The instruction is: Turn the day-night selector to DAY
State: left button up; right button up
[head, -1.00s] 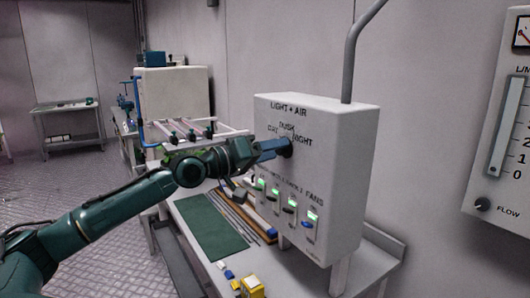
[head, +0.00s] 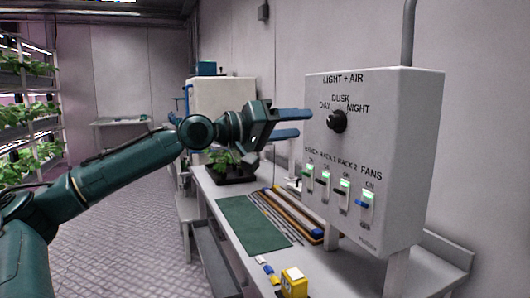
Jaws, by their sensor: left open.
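The day-night selector is a round black knob (head: 337,121) on the front of the white LIGHT + AIR box (head: 400,150). The labels DAY, DUSK and NIGHT run from left to right around its upper side. I cannot tell surely which label the knob points to. My left gripper (head: 304,123) is open and empty, just left of the knob. Its two blue fingers lie one above the other, pointing at the box, with a gap between fingertips and knob. My right gripper is not in view.
Below the knob is a row of switches (head: 342,189) with green lights. The bench holds a green mat (head: 252,223), rods, a potted plant (head: 224,160) and a yellow box (head: 294,281). Plant racks (head: 25,110) stand at far left; the floor between is clear.

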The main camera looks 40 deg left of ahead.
pick_arm(q)
jog(key=b+v, duration=0.5)
jog(key=v, duration=0.1)
jog(key=shift+b, duration=0.35)
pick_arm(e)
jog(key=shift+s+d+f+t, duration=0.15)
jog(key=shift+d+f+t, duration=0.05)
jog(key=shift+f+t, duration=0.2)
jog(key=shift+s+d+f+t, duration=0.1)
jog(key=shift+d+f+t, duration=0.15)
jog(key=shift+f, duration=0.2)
pick_arm(q)
jog(key=shift+d, duration=0.1)
